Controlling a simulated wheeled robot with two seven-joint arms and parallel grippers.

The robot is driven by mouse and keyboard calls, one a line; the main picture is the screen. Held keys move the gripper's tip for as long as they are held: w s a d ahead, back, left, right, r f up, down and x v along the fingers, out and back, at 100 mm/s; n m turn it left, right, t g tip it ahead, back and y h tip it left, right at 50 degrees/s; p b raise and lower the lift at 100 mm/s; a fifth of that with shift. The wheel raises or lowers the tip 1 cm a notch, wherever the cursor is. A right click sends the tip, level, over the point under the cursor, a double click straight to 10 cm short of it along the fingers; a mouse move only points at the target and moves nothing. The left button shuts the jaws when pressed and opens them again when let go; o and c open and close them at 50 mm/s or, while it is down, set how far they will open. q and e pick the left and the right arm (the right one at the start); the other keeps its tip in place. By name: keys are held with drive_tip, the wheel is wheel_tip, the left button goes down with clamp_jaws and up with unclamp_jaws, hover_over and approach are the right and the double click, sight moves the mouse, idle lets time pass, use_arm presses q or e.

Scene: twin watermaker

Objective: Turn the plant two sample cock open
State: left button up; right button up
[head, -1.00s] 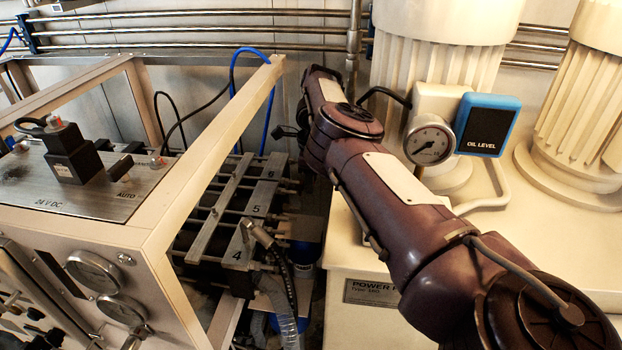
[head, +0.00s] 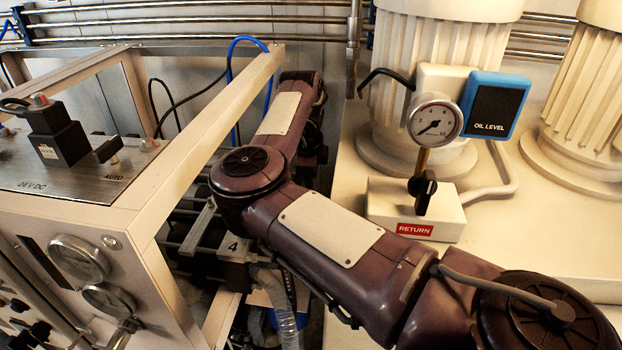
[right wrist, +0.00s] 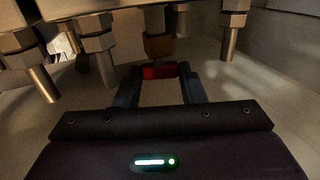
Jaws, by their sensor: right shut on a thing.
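In the right wrist view a small red handle (right wrist: 158,72) sits below a brass-coloured valve body (right wrist: 158,46), which hangs from a pale fitting above. I take it for the sample cock; no label shows which plant it belongs to. My right gripper (right wrist: 158,78) has its two dark fingers on either side of the red handle and is shut on it. The fingertips are partly in shadow. In the head view my right arm reaches over behind the frame, and its wrist end is mostly hidden; the cock does not show there. My left gripper is not in view.
In the wrist view, metal pipe stubs with hex nuts (right wrist: 98,45) hang left of the cock, and another stub (right wrist: 231,38) hangs to the right. In the head view a cream frame (head: 190,150) stands left of my arm, and a pressure gauge (head: 435,121) stands right.

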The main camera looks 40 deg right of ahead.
drive_tip(key=b, duration=0.1)
drive_tip(key=t+h+b, duration=0.1)
drive_tip(key=b, duration=0.1)
drive_tip(key=shift+s+a+f, duration=0.1)
drive_tip(key=shift+a+f, duration=0.2)
drive_tip(key=shift+f, duration=0.05)
drive_tip(key=shift+r+t+h+b, duration=0.25)
drive_tip(key=shift+t+h+b, duration=0.05)
drive_tip(key=shift+h+b, duration=0.15)
drive_tip(key=shift+r, duration=0.1)
drive_tip(key=o, duration=1)
drive_tip(key=shift+a+r, duration=0.15)
drive_tip(key=shift+r, duration=0.05)
